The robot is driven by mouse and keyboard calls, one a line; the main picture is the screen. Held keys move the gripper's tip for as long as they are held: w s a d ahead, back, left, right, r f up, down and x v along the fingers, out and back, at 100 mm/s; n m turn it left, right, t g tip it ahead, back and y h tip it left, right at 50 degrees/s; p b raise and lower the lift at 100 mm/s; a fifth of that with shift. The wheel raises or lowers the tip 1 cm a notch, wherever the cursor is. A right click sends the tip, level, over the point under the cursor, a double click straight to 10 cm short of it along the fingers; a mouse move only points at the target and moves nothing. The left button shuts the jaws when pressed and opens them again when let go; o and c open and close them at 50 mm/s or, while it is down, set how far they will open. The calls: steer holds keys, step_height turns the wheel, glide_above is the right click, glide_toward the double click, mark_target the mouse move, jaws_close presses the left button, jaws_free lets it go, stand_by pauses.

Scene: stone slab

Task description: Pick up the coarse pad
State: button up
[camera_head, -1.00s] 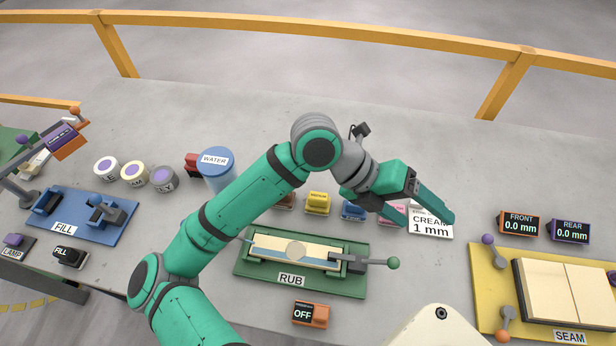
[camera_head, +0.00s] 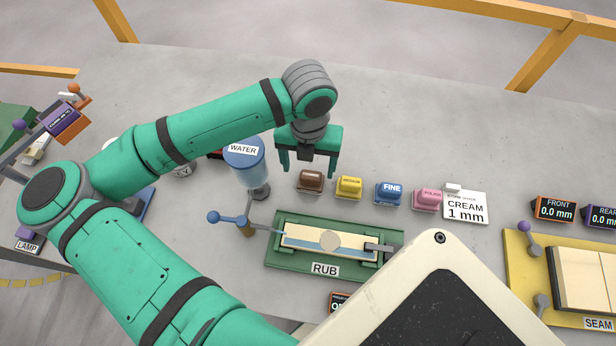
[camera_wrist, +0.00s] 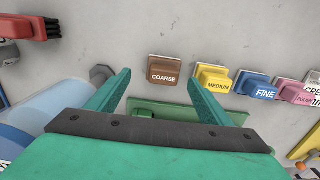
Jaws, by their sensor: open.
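The coarse pad is a small brown block (camera_head: 311,180) on the stone slab, at the left end of a row of coloured pads. My gripper (camera_head: 308,170) is open and empty, fingers pointing down, above and just behind the pad in the head view. Its two green fingers also show in the wrist view (camera_wrist: 158,82). I cannot tell the exact height of the fingertips above the slab.
The yellow medium pad (camera_head: 348,187), blue fine pad (camera_head: 389,193) and pink polish pad (camera_head: 427,199) stand to the right. A blue WATER container (camera_head: 246,165) stands close on the left. The green RUB fixture (camera_head: 285,262) lies in front. A red-and-black brush (camera_wrist: 30,28) shows in the wrist view.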

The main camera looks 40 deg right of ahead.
mark_target(310, 175)
steer(key=shift+s+d+f, duration=0.1)
steer(key=shift+s+f, duration=0.1)
steer(key=shift+f, duration=0.3)
steer(key=shift+s+d+f, duration=0.1)
steer(key=shift+s+f, duration=0.05)
steer(key=shift+f, duration=0.3)
steer(key=shift+a+f, duration=0.1)
steer(key=shift+f, duration=2.2)
steer(key=shift+c, duration=0.2)
steer(key=shift+w, duration=0.1)
steer(key=c, duration=1.1)
